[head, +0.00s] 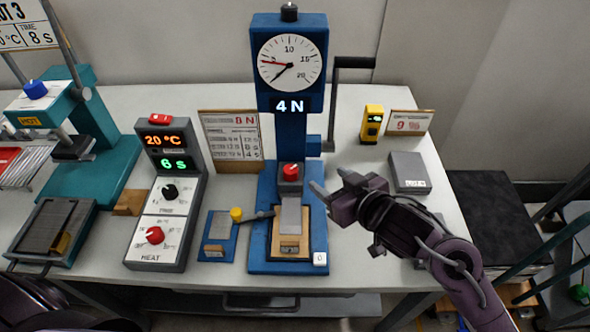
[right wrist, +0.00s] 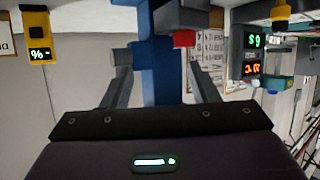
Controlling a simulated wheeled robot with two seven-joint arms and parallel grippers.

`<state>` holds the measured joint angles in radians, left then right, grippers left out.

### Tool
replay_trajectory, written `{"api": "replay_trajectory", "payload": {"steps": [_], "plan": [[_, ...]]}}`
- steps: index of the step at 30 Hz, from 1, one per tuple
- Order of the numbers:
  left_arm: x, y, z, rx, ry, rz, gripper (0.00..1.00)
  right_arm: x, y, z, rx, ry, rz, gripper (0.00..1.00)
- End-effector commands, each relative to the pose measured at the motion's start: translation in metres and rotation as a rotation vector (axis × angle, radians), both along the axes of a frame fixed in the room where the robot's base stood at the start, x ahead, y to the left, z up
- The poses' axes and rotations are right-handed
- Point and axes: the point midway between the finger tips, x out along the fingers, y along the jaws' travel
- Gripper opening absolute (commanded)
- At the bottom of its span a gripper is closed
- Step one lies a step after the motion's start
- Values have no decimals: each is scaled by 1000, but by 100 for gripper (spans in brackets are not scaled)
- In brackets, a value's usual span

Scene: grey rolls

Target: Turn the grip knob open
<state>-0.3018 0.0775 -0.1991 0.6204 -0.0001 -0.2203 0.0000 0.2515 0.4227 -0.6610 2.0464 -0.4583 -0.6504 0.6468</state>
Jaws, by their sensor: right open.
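The red knob (head: 291,170) sits on the grey upper grip of the blue force tester (head: 291,130). A grey plate (head: 291,215) stands below it over a wooden block on the tester's base. My right gripper (head: 331,181) is open and empty, just right of the knob and apart from it. The knob's exact turn is too small to read. My left gripper is not in view.
A small blue block with a yellow knob (head: 236,214) stands left of the tester's base. A control box (head: 163,200) with red and black knobs stands further left. A yellow meter (head: 372,124) and a grey box (head: 409,172) stand to the right. The tester's dial (head: 290,62) is above.

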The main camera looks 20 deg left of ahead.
Motion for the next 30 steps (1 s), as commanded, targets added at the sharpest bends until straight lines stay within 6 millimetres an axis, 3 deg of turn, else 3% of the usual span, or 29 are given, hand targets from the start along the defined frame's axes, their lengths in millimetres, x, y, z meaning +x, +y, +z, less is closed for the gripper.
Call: {"api": "replay_trajectory", "payload": {"steps": [3, 9, 22, 30], "plan": [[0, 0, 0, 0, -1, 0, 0, 2, 18, 0, 14, -9, 131, 54], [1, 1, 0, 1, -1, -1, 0, 0, 27, -5, 27, 18, 221, 54], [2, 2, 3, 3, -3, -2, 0, 26, 76, -27, 30, 20, 226, 54], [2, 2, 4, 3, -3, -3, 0, 33, 89, -34, 29, 19, 224, 54]]}}
